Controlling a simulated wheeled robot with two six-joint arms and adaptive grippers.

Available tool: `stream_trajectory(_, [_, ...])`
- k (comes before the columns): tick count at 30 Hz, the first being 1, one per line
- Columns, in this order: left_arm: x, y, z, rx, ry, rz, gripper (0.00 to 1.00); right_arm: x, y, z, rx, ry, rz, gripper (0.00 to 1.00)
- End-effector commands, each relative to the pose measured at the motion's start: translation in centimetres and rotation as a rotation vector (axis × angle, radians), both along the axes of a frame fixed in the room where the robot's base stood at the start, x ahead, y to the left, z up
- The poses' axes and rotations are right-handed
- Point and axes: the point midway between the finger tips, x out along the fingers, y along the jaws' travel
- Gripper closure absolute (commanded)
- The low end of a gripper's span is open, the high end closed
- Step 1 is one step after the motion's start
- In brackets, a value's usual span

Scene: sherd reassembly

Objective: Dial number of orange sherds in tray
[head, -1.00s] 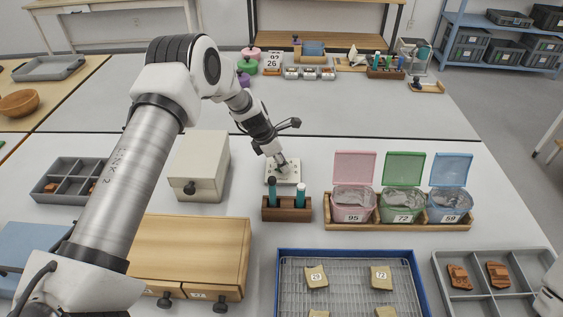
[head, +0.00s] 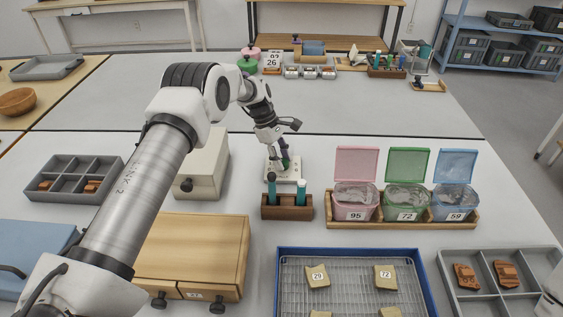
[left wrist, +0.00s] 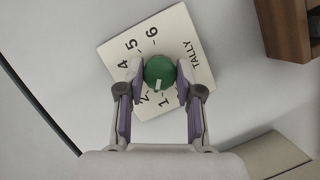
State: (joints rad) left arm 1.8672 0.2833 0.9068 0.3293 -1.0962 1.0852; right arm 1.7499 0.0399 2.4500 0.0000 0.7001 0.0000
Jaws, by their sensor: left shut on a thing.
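The tally dial (head: 294,176) is a white square plate on the table, with numbers and the word TALLY visible in the left wrist view (left wrist: 120,50). Its round green knob (left wrist: 160,70) has a white pointer mark facing down, close to the 1. My left gripper (left wrist: 160,76) is shut on the knob, one finger on each side. In the head view, my left gripper (head: 281,160) stands over the plate. Orange sherds (head: 466,276) lie in the grey divided tray (head: 473,308) at right. More orange-brown pieces (head: 92,187) lie in the grey tray (head: 110,168) at left. My right gripper is out of view.
A cream box (head: 206,165) stands left. A blue-rimmed wire tray (head: 352,252) holds numbered tan pieces in front.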

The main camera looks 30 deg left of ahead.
Motion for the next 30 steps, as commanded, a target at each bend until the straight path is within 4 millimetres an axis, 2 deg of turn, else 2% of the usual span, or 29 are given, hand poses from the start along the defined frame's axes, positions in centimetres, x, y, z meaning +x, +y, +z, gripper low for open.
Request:
stream_trajectory(1, [0.0, 0.0, -0.5, 0.002, 0.002, -0.041, 1.00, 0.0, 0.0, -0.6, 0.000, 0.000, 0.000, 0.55])
stream_trajectory(12, [0.0, -0.1, -0.4, 0.001, 0.005, -0.272, 1.00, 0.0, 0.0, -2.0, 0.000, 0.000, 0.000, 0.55])
stream_trajectory(30, [0.0, -0.1, -0.3, 0.000, 0.006, -0.335, 1.00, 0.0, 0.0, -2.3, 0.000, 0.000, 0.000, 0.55])
